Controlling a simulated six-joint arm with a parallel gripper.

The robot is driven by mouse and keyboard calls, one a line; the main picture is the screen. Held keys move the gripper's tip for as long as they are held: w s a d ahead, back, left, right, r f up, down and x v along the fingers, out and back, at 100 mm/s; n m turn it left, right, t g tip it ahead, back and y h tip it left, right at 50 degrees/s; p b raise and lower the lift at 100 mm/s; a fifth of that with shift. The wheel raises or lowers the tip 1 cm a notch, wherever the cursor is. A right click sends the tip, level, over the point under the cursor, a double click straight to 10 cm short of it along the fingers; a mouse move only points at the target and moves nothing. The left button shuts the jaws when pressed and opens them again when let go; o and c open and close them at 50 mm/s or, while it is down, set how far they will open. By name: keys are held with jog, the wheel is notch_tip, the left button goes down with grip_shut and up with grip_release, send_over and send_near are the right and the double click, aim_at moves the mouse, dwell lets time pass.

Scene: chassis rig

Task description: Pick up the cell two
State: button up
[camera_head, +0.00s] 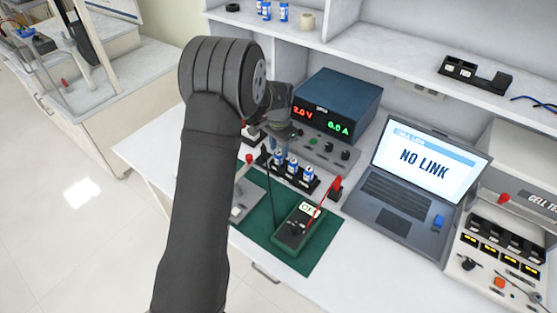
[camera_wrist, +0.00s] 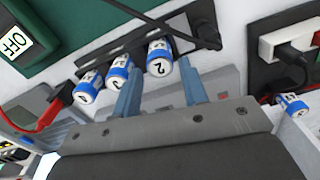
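Cell two (camera_wrist: 159,58) is a blue and white cylinder with a "2" on its white end. It stands at one end of a row of three cells in a black holder (camera_wrist: 205,30). In the head view it seems to be the leftmost cell (camera_head: 279,157) of the row. My gripper (camera_wrist: 160,82) is open, its two blue-grey fingers apart. In the wrist view cell two shows between and just beyond the fingertips; I cannot tell the remaining distance. In the head view my gripper (camera_head: 282,130) is above and behind the holder, fingertips unclear.
Two neighbouring cells (camera_wrist: 118,75) (camera_wrist: 88,88) stand close beside cell two. Another cell (camera_wrist: 291,105) is near a power strip (camera_wrist: 290,45). A power supply (camera_head: 338,103) stands behind, a multimeter (camera_head: 298,228) with a red lead in front, and a laptop (camera_head: 410,185) at right.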

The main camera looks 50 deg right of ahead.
aim_at(279, 153)
notch_tip(279, 153, down, 3)
jog(key=shift+a+f, duration=0.1)
jog(key=c, duration=0.8)
